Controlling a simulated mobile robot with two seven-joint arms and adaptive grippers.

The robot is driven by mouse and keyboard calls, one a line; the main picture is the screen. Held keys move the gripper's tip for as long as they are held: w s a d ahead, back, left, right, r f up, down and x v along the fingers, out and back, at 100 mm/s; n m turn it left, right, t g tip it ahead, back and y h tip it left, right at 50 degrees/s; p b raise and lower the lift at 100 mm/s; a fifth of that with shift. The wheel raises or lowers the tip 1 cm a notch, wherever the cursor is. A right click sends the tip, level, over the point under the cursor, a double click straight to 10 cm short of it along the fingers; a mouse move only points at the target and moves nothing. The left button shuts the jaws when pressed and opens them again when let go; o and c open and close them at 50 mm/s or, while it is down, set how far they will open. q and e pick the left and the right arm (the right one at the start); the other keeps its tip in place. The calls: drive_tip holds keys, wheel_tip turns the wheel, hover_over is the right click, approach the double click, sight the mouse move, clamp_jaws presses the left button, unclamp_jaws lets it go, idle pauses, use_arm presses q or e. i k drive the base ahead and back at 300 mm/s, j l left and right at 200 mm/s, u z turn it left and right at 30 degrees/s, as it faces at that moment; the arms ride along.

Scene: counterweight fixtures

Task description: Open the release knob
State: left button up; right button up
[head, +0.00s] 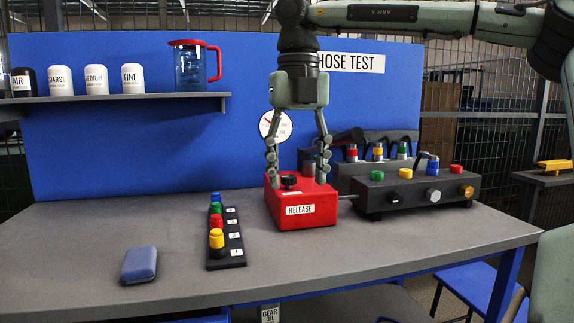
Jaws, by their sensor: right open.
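The red box labelled RELEASE (315,208) stands on the workbench, right of centre. My left gripper is out of view.
A black strip with coloured numbered plugs (233,238) lies left of the box, and a blue case (139,264) farther left. A black manifold (425,191) with coloured caps stands to the right. The workbench (400,250) is clear in front.

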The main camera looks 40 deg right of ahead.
sight(288, 181)
drive_tip(key=i+l, duration=0.7)
drive_tip(key=l, duration=0.2)
